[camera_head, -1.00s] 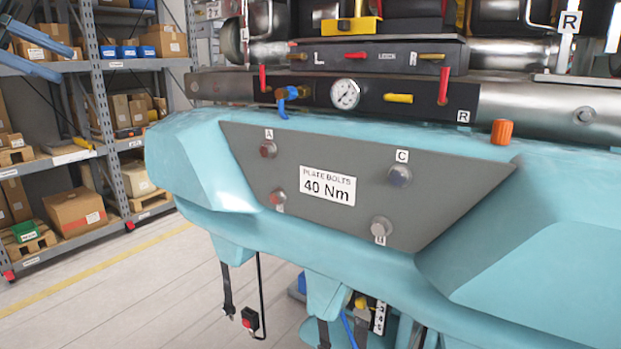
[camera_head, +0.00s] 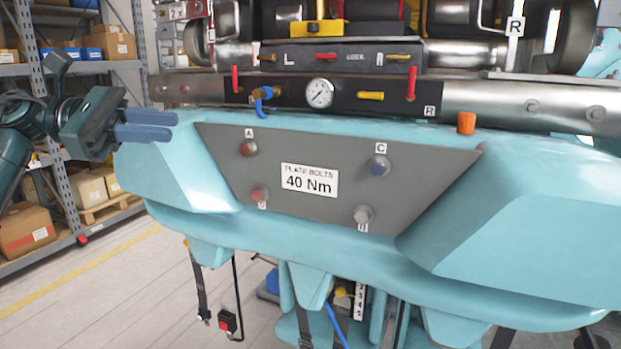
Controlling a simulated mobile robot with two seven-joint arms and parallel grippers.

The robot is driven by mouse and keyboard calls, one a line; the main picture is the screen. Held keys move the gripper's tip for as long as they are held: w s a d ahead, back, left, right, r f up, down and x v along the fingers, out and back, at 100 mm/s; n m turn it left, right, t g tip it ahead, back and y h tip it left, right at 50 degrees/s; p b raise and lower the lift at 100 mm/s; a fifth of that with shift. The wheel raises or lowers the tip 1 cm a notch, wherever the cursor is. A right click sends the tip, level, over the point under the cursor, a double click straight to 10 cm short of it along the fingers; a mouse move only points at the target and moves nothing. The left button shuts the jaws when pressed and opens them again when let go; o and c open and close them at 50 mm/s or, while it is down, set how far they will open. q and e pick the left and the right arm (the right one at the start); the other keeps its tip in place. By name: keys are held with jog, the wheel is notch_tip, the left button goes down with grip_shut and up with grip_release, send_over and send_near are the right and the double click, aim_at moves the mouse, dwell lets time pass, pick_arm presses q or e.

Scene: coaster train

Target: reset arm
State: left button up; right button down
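My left gripper (camera_head: 172,126) comes in from the left edge. Its dark body and two blue-grey fingers point right, in front of the left end of the turquoise coaster car body (camera_head: 150,170). The fingers show nearly edge-on, one just above the other, with nothing visible between them; their opening is unclear. A grey plate (camera_head: 330,160) on the car's face carries a white "PLATE BOLTS 40 Nm" label (camera_head: 309,180) and bolts, including A (camera_head: 249,148) and C (camera_head: 380,166). My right gripper is not in view.
Above the plate, a dark panel holds a round gauge (camera_head: 319,93) and red and yellow levers. An orange cap (camera_head: 466,123) stands on the car's top edge. Shelving with boxes (camera_head: 95,190) stands behind at left. Floor with a yellow line (camera_head: 80,275) is open at lower left.

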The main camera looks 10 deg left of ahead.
pick_arm(q)
jog(key=w+d+f+n+t+h, duration=0.3)
jog(key=w+d+f+n+h, duration=0.15)
jog(key=d+f+n, duration=0.65)
notch_tip(320, 180, down, 20)
jog(key=s+n+t+y, duration=0.2)
jog(key=n+t+y, duration=0.8)
jog(key=n, duration=1.3)
jog(key=s+d+f+n+g+y, duration=0.1)
jog(key=s+f+n+g+y, duration=0.2)
jog(key=s+f+n, duration=0.7)
jog(key=s+d+f+n+g+y, duration=0.2)
jog(key=s+f+n+g+y, duration=0.2)
jog(key=s+f+n, duration=0.6)
notch_tip(320, 180, down, 7)
jog(key=shift+s+f+y, duration=0.15)
jog(key=shift+s+y, duration=0.2)
jog(key=shift+s, duration=0.75)
jog(key=shift+d, duration=0.1)
